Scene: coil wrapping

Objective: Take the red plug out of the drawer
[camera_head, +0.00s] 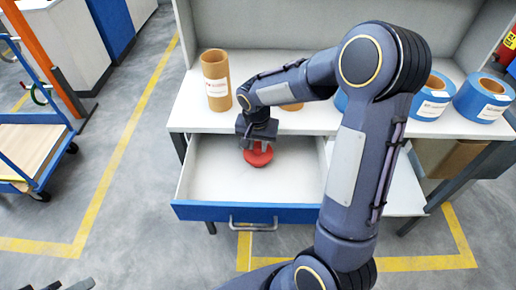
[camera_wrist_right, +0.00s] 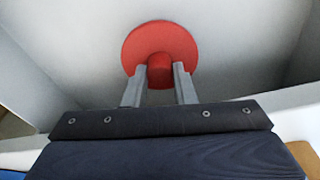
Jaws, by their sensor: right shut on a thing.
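The red plug (camera_head: 258,155) is a round disc with a short knob, inside the open drawer (camera_head: 210,180) near its back. In the right wrist view the plug (camera_wrist_right: 160,45) shows its wide disc beyond the fingers and its knob between them. My right gripper (camera_head: 259,143) reaches down into the drawer, and its fingers (camera_wrist_right: 159,78) are shut on the knob. I cannot tell whether the disc touches the drawer floor.
The drawer's blue front has a metal handle (camera_head: 253,224). On the white bench above stand a brown cardboard tube (camera_head: 215,80) and blue-wrapped coils (camera_head: 484,98) at the right. A blue cart (camera_head: 35,150) is at the far left. Yellow lines mark the floor.

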